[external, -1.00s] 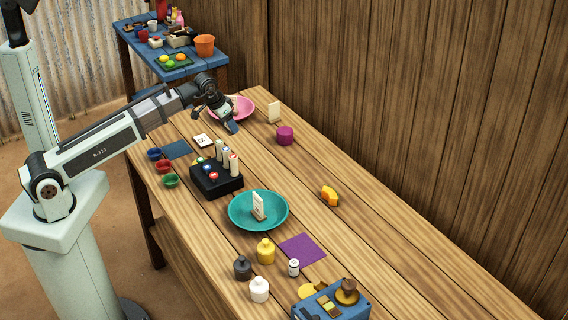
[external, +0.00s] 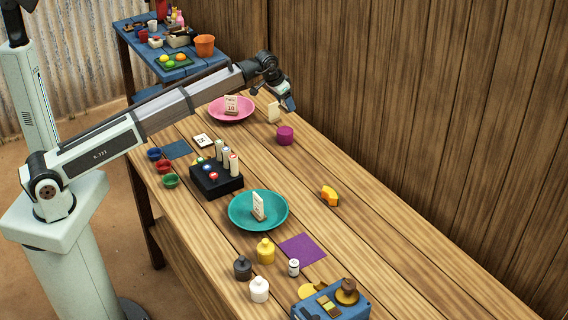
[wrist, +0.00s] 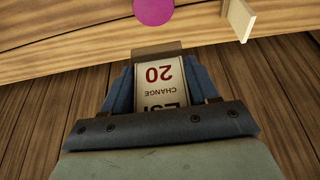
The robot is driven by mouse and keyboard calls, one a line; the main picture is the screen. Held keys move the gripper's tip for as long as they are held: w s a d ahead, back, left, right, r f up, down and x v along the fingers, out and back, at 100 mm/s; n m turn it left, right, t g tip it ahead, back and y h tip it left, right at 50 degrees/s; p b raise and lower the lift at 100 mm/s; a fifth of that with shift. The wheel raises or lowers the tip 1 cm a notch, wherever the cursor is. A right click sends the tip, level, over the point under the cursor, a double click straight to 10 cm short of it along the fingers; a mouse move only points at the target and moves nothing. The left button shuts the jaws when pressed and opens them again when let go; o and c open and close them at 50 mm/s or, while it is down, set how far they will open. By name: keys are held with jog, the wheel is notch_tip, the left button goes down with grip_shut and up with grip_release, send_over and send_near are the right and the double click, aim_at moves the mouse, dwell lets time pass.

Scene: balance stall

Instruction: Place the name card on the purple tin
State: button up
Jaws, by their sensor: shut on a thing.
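My gripper (external: 289,106) is shut on a white printed card (wrist: 160,85) that has a brownish strip at its far end. In the wrist view the card sits between the blue fingers and reads "CHANGE" and "20" upside down. The print does not make clear whether this is the name card. The card is hard to make out in the external view. The purple tin (external: 285,135) stands on the table; its round top also shows at the top edge of the wrist view (wrist: 152,10). My gripper is in the air, above and behind the tin in the external view.
A cream upright card (external: 274,112) stands close beside the tin. A pink plate (external: 218,115) and a teal plate (external: 240,222) each hold a small standing card. A black rack (external: 212,188) holds several bottles. The wooden wall rises close behind my gripper.

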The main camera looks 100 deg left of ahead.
jog(key=shift+f, duration=4.4)
jog(key=o, duration=1)
jog(key=shift+f, duration=0.1)
jog(key=shift+o, duration=0.2)
jog(key=v, duration=1.2)
